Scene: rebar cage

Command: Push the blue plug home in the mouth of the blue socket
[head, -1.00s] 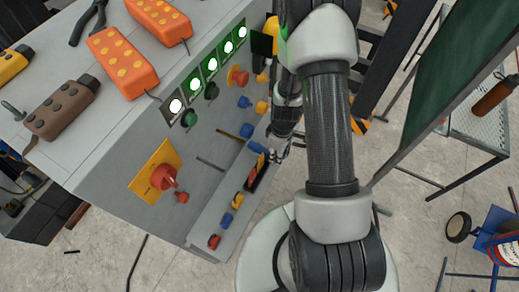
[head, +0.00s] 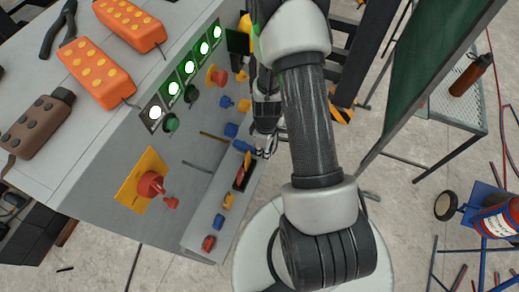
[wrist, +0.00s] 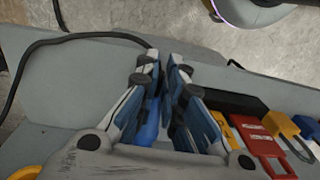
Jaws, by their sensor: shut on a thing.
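The blue socket (head: 231,130) sits on the front face of the grey cabinet, in a row of blue and yellow sockets. A blue piece that looks like the blue plug (head: 243,146) is just below and right of it, at my gripper (head: 266,152). In the wrist view my gripper (wrist: 163,64) has its fingers close together, with the blue plug (wrist: 150,125) partly showing between them. The fingers hide much of the plug. The plug is close to the socket; I cannot tell whether its tip is in the mouth. The socket cannot be made out in the wrist view.
Below the sockets runs a ledge (head: 203,236) carrying red, blue and yellow pieces and a dark recess. In the wrist view a red tag (wrist: 265,138) and yellow padlock (wrist: 285,127) lie right of the fingers. A red knob (head: 150,184) projects from the cabinet.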

